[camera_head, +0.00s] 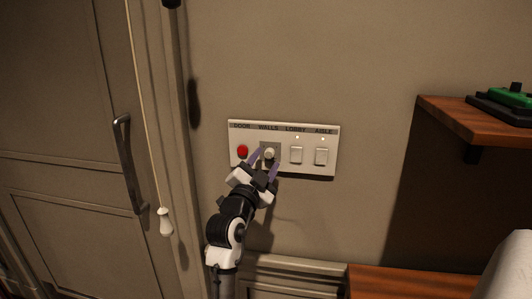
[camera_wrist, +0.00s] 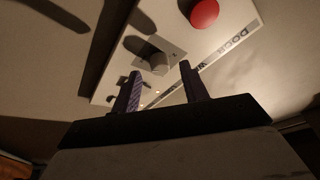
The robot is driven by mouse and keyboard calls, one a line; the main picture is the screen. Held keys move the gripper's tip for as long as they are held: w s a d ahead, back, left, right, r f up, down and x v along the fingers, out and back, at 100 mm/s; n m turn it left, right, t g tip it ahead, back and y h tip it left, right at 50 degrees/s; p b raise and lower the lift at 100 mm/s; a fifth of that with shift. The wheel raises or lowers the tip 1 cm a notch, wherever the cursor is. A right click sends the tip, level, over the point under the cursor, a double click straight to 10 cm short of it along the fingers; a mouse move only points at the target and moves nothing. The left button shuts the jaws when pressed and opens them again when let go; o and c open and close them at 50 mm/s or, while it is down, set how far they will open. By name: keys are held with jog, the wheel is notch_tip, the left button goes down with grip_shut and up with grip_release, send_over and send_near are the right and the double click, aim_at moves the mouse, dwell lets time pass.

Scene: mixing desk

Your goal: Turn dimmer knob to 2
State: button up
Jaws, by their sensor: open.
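The dimmer knob (camera_head: 269,152) is a small pale round knob on a grey square plate, under the label WALLS on a white wall panel (camera_head: 333,153). In the wrist view the knob (camera_wrist: 158,64) shows ahead, between the fingertips. My gripper (camera_head: 265,162) is open in front of the panel, with one purple finger to each side of the knob. The fingers also show in the wrist view (camera_wrist: 160,70), apart and with nothing held. I cannot tell whether they touch the knob or plate. No scale numbers or knob setting can be read.
A red button (camera_head: 242,152) under DOOR sits just left of the knob. Two white switches, under LOBBY (camera_head: 296,155) and AISLE (camera_head: 321,156), are to its right. A door handle (camera_head: 127,163) and hanging pull cord (camera_head: 166,222) are left; a wooden shelf (camera_head: 470,118) is right.

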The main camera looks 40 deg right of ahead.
jog(key=shift+x, duration=0.75)
grip_shut()
